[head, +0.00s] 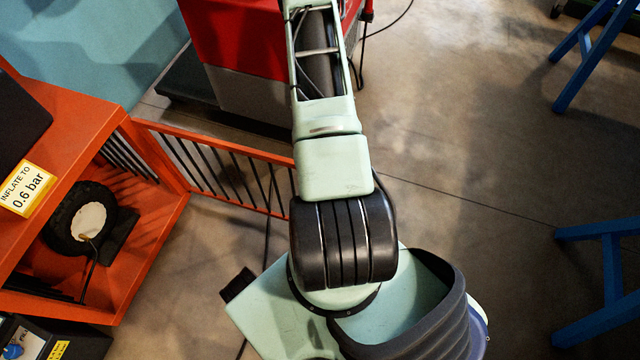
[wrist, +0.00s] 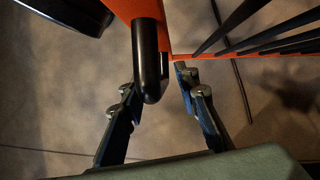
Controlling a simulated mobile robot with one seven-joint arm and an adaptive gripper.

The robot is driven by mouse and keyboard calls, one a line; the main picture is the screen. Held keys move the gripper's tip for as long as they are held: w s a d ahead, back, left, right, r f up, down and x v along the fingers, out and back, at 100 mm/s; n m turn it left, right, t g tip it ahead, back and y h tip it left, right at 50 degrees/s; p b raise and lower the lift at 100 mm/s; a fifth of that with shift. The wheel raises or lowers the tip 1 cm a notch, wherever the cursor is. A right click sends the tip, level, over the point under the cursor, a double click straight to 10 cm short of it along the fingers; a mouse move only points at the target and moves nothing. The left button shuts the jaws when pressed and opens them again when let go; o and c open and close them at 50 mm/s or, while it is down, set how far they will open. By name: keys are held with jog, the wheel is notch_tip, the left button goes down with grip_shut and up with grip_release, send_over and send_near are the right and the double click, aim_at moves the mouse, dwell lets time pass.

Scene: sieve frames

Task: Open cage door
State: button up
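The orange cage (head: 150,245) stands at the left of the head view. A tyre (head: 62,222) shows inside it through the open front. Its door (head: 220,143), an orange frame with dark bars, stands swung out from the cage and reaches right to behind my arm. My gripper is hidden by my arm in the head view. In the wrist view my gripper (wrist: 157,82) has its fingers apart, one on each side of a black rounded handle (wrist: 149,65) on the orange door edge. I see a small gap between handle and right finger; contact at the left is unclear.
A red and grey machine (head: 245,60) stands behind the door. Blue stand legs (head: 580,60) are at the right. A dark box (head: 65,340) sits at the lower left.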

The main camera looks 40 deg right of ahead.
jog(key=v, duration=1.2)
